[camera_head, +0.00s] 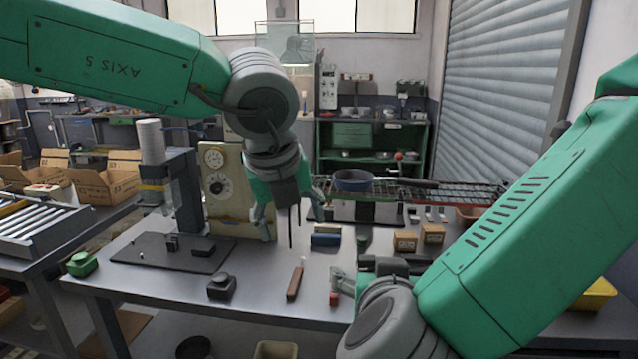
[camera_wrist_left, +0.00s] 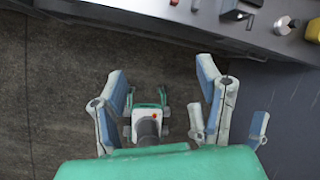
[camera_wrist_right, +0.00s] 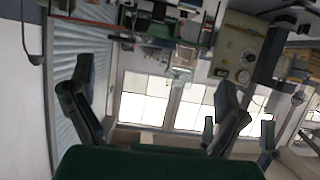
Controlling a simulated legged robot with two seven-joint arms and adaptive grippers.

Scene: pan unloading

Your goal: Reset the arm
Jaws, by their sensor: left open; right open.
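My left gripper (camera_head: 291,218) hangs fingers-down over the middle of the workbench (camera_head: 330,262) in the head view. Its fingers stand apart with nothing held. In the left wrist view, the spread left fingers (camera_wrist_left: 160,95) show floor and part of my own body beyond them. My right gripper (camera_head: 352,280) is low at the bench's front, partly hidden behind its own arm in the head view. In the right wrist view, the right fingers (camera_wrist_right: 155,105) are wide apart and empty, with the room's windows beyond.
A wire rack (camera_head: 455,190) is at the back right beside small brown boxes (camera_head: 404,241). A dial panel (camera_head: 222,185) stands left of my left gripper.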

